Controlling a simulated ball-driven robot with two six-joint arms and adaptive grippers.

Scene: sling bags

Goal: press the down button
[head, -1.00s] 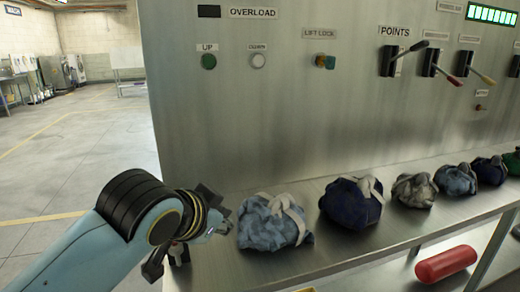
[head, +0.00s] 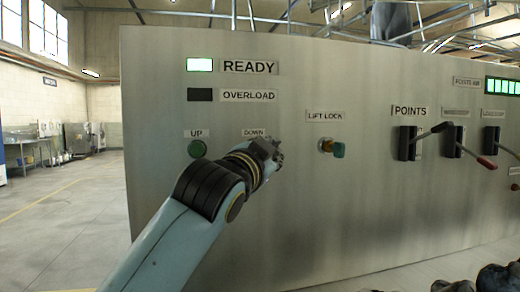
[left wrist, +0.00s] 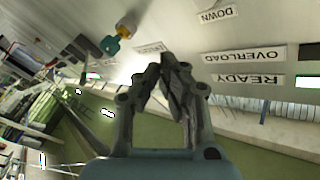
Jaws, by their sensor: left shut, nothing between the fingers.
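The DOWN label (head: 253,132) is on the metal panel, right of the green UP button (head: 197,148). The down button under that label is hidden behind my left gripper (head: 269,150) in the head view. The gripper is in front of the panel, its fingers by the right end of the label; I cannot tell whether they touch the panel. In the left wrist view, my left gripper (left wrist: 167,62) is shut and empty. The DOWN label (left wrist: 217,14) shows upside down there, above and right of the fingertips; the button is not visible.
A lift lock key switch (head: 331,147) is on the panel right of my gripper. Points levers (head: 414,143) stick out farther right. A lit READY lamp (head: 200,65) and dark OVERLOAD lamp (head: 200,95) are above.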

